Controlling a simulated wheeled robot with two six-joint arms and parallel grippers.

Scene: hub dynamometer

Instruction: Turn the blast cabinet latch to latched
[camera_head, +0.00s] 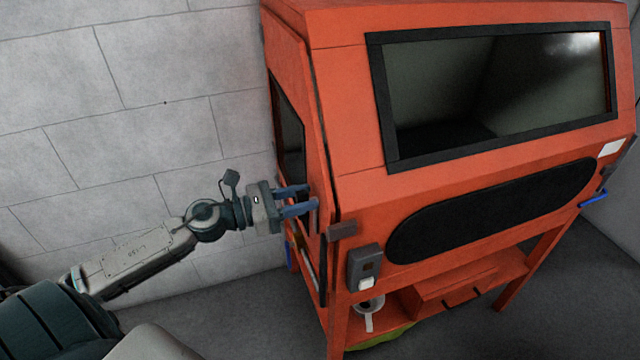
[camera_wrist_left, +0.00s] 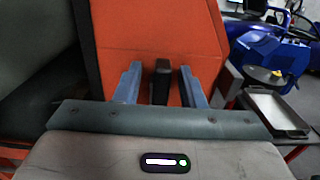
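The orange blast cabinet (camera_head: 350,200) stands at the right, with its side door (camera_head: 311,140) facing my left arm. My left gripper (camera_head: 300,201) is at the side door's face, near the cabinet's front corner. In the left wrist view its two blue-grey fingers (camera_wrist_left: 161,85) are open. A dark upright bar (camera_wrist_left: 161,80), apparently the latch handle, stands between them with a gap on each side. In the head view the fingers hide that spot. A dark block (camera_head: 342,230) sits at the cabinet's front corner, just right of the fingers. My right gripper is out of view.
A grey switch box (camera_head: 364,268) is on the cabinet front below the dark block. A block wall (camera_head: 150,100) stands behind my left arm. The left wrist view shows a blue machine (camera_wrist_left: 268,50) and a metal tray (camera_wrist_left: 275,112) at right.

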